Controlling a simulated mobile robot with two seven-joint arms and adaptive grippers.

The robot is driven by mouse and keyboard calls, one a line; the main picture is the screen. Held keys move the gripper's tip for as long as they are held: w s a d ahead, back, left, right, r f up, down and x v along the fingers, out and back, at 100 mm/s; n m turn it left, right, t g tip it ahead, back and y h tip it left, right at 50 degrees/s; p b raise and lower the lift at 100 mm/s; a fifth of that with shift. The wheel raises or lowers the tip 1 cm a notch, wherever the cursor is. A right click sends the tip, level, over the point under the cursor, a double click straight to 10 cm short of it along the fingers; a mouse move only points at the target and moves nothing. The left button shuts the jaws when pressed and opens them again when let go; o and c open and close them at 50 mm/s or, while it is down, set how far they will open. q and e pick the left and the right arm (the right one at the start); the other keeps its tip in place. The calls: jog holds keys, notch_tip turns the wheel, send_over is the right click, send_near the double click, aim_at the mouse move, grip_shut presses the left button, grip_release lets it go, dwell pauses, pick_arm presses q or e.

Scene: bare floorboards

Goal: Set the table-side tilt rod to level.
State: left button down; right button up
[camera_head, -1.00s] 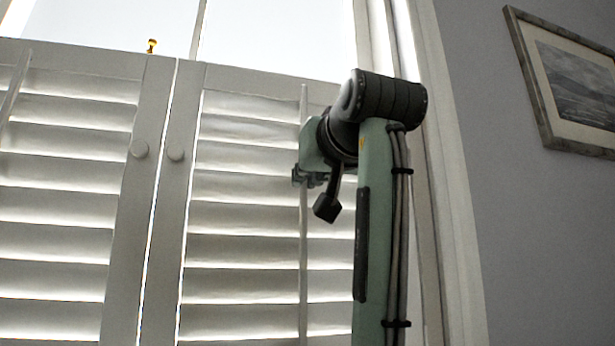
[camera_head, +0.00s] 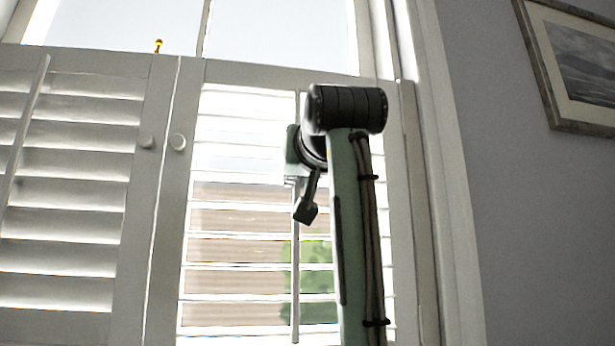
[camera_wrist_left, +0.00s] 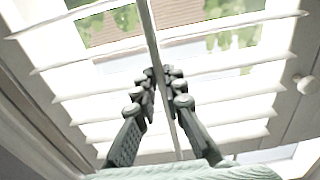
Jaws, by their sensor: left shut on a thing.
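The tilt rod (camera_head: 296,270) of the right shutter panel is a thin pale upright bar in front of its slats. My left gripper (camera_head: 293,172) is at the upper part of this rod, partly hidden by my own wrist. In the left wrist view, the gripper (camera_wrist_left: 162,76) is shut with its fingers on both sides of the rod (camera_wrist_left: 150,28). The right panel's slats (camera_head: 235,237) show as thin edges with wide gaps, and brickwork and greenery show through. My right gripper is in neither view.
The left shutter panel (camera_head: 75,160) has its slats tilted nearly closed, with its own tilt rod (camera_head: 22,135) slanting out. A framed picture (camera_head: 580,70) hangs on the right wall.

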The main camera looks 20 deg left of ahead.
pick_arm(q)
jog(key=c, duration=1.6)
grip_release()
jog(key=v, duration=1.2)
jog(key=shift+w, duration=0.1)
